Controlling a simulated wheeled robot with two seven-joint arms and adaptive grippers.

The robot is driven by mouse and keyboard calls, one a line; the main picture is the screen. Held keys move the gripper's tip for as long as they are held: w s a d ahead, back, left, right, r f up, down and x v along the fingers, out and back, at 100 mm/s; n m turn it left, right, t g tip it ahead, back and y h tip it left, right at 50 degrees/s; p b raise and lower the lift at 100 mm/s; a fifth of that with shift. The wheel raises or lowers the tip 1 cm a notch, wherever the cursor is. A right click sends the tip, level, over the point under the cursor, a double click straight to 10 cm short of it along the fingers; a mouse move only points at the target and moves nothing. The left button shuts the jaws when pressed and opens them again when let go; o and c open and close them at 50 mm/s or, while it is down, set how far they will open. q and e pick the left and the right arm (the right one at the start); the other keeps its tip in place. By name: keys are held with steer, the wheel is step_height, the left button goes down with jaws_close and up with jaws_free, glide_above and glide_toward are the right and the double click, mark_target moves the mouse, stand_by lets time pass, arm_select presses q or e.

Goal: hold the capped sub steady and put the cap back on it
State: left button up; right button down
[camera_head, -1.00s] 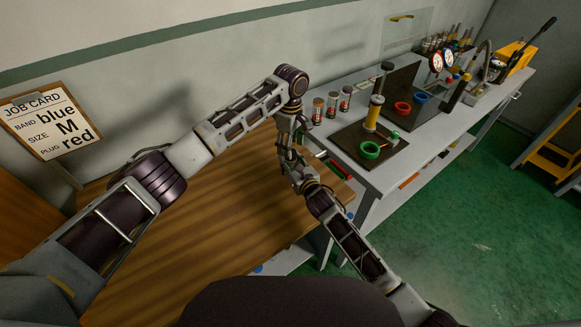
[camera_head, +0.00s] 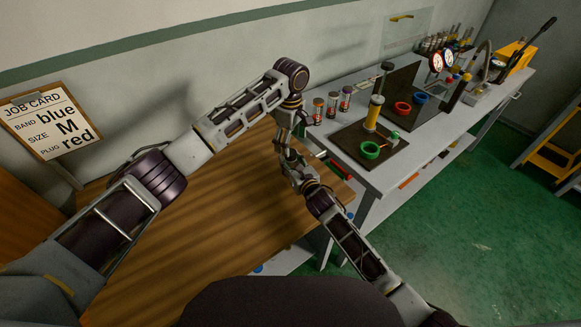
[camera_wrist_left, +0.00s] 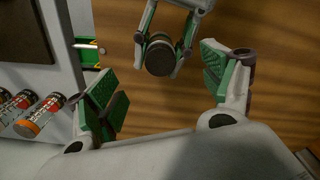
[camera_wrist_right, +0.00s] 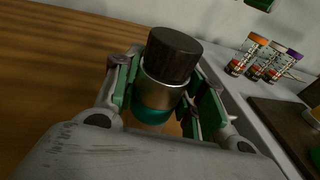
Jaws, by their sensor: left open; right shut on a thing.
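My right gripper (camera_wrist_right: 155,95) is shut on the capped sub (camera_wrist_right: 155,95), a metal cylinder with a teal lower part, held upright above the wooden table. The black cap (camera_wrist_right: 174,55) sits on top of the sub, roughly in line with it; I cannot tell whether it is fully seated. In the left wrist view the cap (camera_wrist_left: 160,54) shows end-on between the right fingers. My left gripper (camera_wrist_left: 168,92) is open and empty, its green-padded fingers spread to either side, with the cap beyond them. In the head view both grippers are close together and largely hide the sub.
The wooden table (camera_head: 215,235) is mostly clear. A grey bench (camera_head: 385,180) on the right bears several small orange-, red- and purple-topped jars (camera_wrist_right: 258,58), a dark mat (camera_head: 350,150) with a green ring (camera_head: 369,150), and gauges.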

arm_select(q)
step_height(320, 180, up, 12)
stand_by(0.8)
arm_select(e)
steer(key=c, duration=0.8)
jaws_free()
steer(key=shift+v, duration=5.95)
steer(key=shift+f, duration=0.1)
